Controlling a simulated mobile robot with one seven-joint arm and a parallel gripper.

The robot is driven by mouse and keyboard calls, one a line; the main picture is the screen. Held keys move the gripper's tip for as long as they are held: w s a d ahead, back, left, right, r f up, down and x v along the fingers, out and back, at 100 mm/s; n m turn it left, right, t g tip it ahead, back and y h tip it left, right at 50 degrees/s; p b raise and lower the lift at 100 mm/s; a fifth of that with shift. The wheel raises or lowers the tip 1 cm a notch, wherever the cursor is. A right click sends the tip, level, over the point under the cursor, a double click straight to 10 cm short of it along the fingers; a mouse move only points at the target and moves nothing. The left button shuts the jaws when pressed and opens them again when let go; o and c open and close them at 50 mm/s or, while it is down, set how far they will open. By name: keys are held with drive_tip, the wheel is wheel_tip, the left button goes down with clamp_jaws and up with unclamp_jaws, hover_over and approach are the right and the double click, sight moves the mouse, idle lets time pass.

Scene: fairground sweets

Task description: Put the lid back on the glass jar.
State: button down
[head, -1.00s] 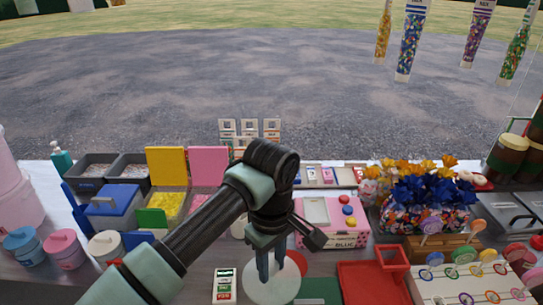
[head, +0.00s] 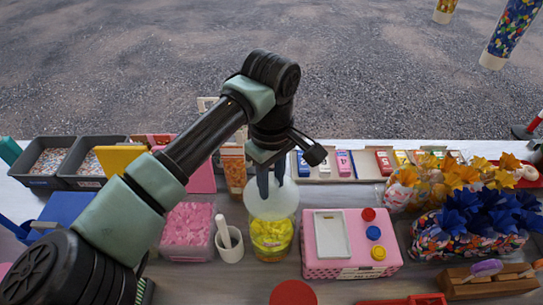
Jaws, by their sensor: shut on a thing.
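My gripper (head: 270,188) points down at the middle of the counter and is shut on the lid (head: 285,206), a pale, round, translucent white disc. The lid looks about level. The glass jar (head: 271,240), filled with yellow sweets, stands directly below and slightly in front of the lid in the head view. The lid hides the jar's mouth, so I cannot tell whether the lid touches the rim or hovers above it. The lid's grip point is hidden between my fingers.
A white mortar-like cup with a pestle (head: 229,243) and a tub of pink sweets (head: 187,230) stand left of the jar. A pink box (head: 350,262) with coloured buttons stands close on the right. A red disc (head: 293,294) lies in front.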

drive_tip(key=shift+s+f+b, duration=0.2)
drive_tip(key=shift+f+b, duration=0.2)
drive_tip(key=shift+f, duration=0.15)
drive_tip(key=shift+w+f+b, duration=0.15)
drive_tip(key=shift+f+b, duration=1.5)
drive_tip(key=shift+f, duration=0.9)
drive_tip(key=shift+f+b, duration=0.2)
drive_tip(key=shift+b, duration=0.45)
idle(0.5)
unclamp_jaws()
idle(0.4)
drive_tip(key=shift+r, duration=0.1)
drive_tip(key=shift+r+p, duration=2)
drive_tip(key=shift+r, duration=1.45)
